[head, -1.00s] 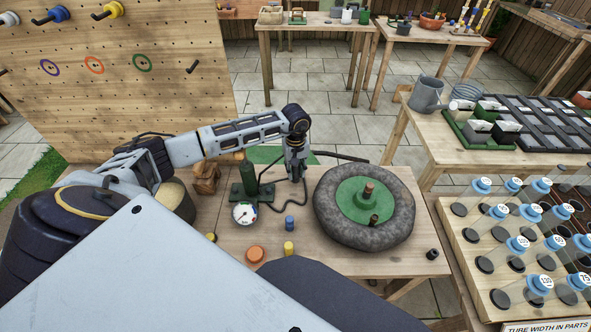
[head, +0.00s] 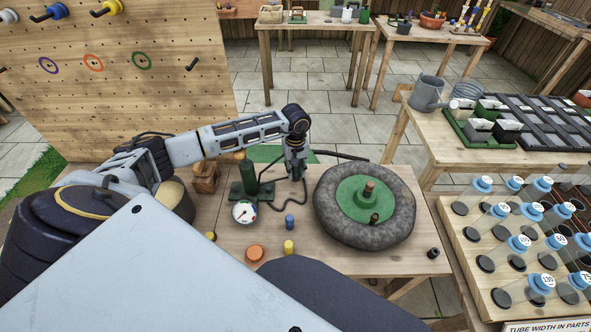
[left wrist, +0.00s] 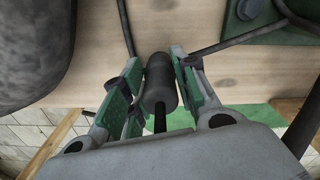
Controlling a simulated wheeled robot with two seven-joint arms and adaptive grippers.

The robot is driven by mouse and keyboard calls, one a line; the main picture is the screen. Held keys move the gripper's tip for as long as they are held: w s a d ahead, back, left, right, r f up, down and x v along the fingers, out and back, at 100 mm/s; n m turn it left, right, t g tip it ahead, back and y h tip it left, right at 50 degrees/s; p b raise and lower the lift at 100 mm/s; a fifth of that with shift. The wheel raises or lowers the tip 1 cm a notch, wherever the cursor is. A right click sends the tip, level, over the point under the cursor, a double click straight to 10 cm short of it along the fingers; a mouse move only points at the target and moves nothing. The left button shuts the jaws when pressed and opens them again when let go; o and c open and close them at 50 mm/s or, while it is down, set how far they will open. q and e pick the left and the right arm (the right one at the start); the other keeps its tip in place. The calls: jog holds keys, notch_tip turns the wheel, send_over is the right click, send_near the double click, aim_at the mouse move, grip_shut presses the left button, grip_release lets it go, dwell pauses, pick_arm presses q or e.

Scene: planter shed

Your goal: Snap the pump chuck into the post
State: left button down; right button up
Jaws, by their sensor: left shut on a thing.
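The pump chuck (left wrist: 158,85) is a dark grey cylinder with a dark stem. My left gripper (head: 294,174) is shut on it, with the green finger pads on either side in the left wrist view (left wrist: 158,72). In the head view the gripper hides most of the chuck. The green pump (head: 243,185) stands on its base just left of the gripper, with a dark hose (head: 289,203) running from it. My right gripper is not in view.
A grey tyre (head: 332,222) with a green hub (head: 352,205) lies right of the gripper. A gauge (head: 244,212), blue cap (head: 289,222), yellow cap (head: 288,247) and orange knob (head: 254,254) stand on the wooden bench (head: 320,262). A tube rack (head: 462,232) is beyond it at right.

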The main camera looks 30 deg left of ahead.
pick_arm(q)
jog(key=c, duration=1)
grip_release()
jog(key=shift+c, duration=0.2)
jog(key=shift+r, duration=6)
